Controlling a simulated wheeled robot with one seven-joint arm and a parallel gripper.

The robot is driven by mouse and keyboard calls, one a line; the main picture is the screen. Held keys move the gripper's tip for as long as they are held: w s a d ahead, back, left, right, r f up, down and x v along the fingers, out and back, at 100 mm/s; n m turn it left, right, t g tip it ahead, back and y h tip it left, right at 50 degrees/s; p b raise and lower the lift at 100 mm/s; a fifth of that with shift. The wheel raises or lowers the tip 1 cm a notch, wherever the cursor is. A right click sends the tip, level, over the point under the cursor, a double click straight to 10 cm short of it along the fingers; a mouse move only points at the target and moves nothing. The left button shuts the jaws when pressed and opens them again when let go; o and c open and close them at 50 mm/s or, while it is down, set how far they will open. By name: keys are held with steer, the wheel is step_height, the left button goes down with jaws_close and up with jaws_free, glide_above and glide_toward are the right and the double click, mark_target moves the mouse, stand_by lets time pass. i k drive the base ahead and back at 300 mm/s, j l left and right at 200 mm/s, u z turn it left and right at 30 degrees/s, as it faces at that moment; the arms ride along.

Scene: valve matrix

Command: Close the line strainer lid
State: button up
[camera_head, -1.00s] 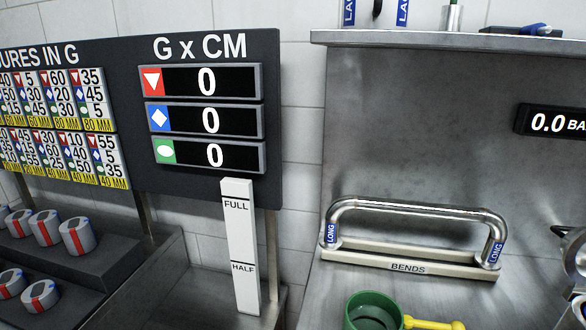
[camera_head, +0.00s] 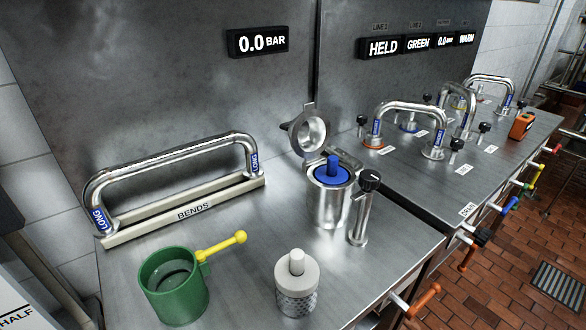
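The line strainer (camera_head: 331,200) is a steel cylinder standing on the steel bench, right of the middle in the head view. Its round steel lid (camera_head: 309,132) stands open, tilted up at the back left of the body. A blue insert with a knob (camera_head: 333,172) sits in the strainer's mouth. A steel post with a black knob (camera_head: 364,205) stands just to the right of the strainer. My gripper is not in view.
A green cup with a yellow handle (camera_head: 174,285) and a white-topped mesh cylinder (camera_head: 297,284) stand in front on the bench. A long bent pipe (camera_head: 180,158) rests on the BENDS rack at left. More pipes (camera_head: 410,107) stand on the right bench.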

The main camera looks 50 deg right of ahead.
mark_target(309, 133)
steer(key=i+j, duration=0.1)
steer(key=j, duration=0.25)
steer(key=i+j, duration=0.1)
steer(key=j, duration=0.3)
steer(key=i+j, duration=0.15)
steer(key=j, duration=0.2)
steer(key=i+j, duration=0.1)
steer(key=j, duration=0.3)
steer(key=i+j, duration=0.1)
steer(key=j, duration=0.25)
steer(key=i+j+u, duration=0.1)
steer(key=j, duration=0.25)
steer(key=i+j, duration=0.15)
steer(key=j, duration=0.25)
